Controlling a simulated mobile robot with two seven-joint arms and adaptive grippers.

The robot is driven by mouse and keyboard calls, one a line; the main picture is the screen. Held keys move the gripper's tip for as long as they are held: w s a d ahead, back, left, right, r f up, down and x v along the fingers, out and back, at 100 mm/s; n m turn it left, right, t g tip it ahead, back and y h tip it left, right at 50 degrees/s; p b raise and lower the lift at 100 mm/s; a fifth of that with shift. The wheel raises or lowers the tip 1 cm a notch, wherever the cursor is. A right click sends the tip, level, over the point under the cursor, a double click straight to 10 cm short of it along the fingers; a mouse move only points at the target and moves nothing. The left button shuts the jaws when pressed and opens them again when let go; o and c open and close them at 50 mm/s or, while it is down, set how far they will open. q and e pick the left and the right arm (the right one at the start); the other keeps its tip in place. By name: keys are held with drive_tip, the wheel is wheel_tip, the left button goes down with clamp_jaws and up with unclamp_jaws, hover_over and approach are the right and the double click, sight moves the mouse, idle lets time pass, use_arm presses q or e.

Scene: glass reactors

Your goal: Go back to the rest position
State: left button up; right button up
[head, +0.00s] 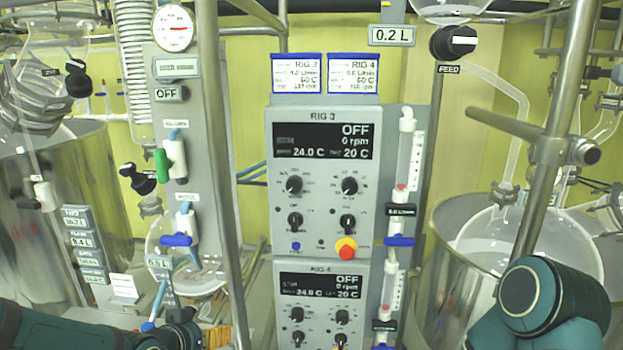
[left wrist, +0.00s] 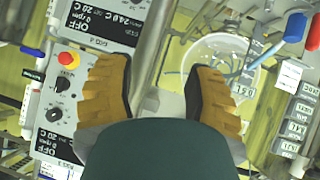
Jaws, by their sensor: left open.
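My left gripper (head: 205,335) shows at the bottom left of the head view, on a dark teal arm coming in from the left edge. In the left wrist view its two ribbed orange-brown fingers (left wrist: 158,88) stand wide apart with nothing held between them. My right arm's teal link shows at the bottom right of the head view. Its gripper is out of the picture.
The RIG 3 panel (head: 322,185) stands in the middle, reading OFF, above the RIG 4 panel (head: 318,305). Metal posts (head: 222,170) rise left and right of centre. Steel vessels with glassware stand at the left (head: 75,205) and right (head: 450,270). A valve board (head: 175,125) stands left of centre.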

use_arm(q)
drive_tip(key=s+d+f+g, duration=0.2)
drive_tip(key=s+f, duration=0.3)
drive_tip(key=f, duration=0.4)
drive_tip(key=s+d+f+n+g, duration=0.1)
drive_tip(key=s+d+f+g, duration=0.2)
drive_tip(key=f, duration=0.6)
drive_tip(key=s+d+f+n+g+h, duration=0.1)
drive_tip(key=s+d+f+g, duration=0.2)
drive_tip(key=s+d+f, duration=0.2)
wheel_tip(320, 180, down, 5)
drive_tip(key=shift+s+d+r, duration=0.15)
drive_tip(key=shift+s+r, duration=0.05)
drive_tip(key=shift+s, duration=0.95)
